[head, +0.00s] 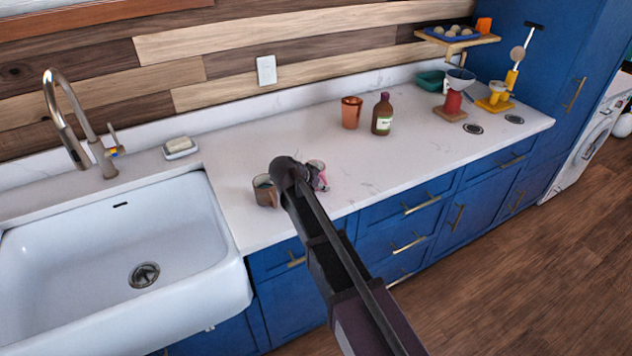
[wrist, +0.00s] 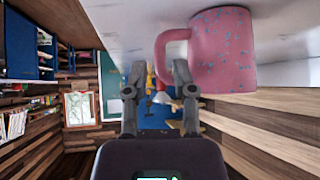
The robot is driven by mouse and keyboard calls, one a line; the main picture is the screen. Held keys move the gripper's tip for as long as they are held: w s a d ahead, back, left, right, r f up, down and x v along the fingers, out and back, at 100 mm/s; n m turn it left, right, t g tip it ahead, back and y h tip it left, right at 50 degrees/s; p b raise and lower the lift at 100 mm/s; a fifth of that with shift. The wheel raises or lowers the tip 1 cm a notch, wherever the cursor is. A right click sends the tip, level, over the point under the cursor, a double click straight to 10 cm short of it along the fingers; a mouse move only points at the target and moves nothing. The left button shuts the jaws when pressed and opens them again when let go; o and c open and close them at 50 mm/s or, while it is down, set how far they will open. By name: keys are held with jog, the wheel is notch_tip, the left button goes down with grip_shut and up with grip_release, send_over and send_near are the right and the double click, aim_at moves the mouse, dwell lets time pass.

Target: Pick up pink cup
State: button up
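The pink cup (wrist: 222,55), speckled with blue, shows large at the upper right of the wrist view, its handle toward my gripper. In the head view the pink cup (head: 319,166) stands on the counter, mostly hidden behind my arm's end. My gripper (wrist: 158,75) is open, its two fingers apart. The handle's lower part is close to the right finger's tip and overlaps the gap between the fingers in the picture. I cannot tell whether they touch. In the head view the fingers are largely hidden by my arm.
A brown mug (head: 265,191) stands just left of my arm's end on the white counter (head: 235,150). A copper cup (head: 351,112) and a brown bottle (head: 382,114) stand farther back. The sink (head: 120,250) is at the left. The counter between them is mostly clear.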

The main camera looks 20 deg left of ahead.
aim_at(326, 193)
jog(key=shift+b+x, duration=1.05)
jog(key=shift+x, duration=0.8)
grip_shut()
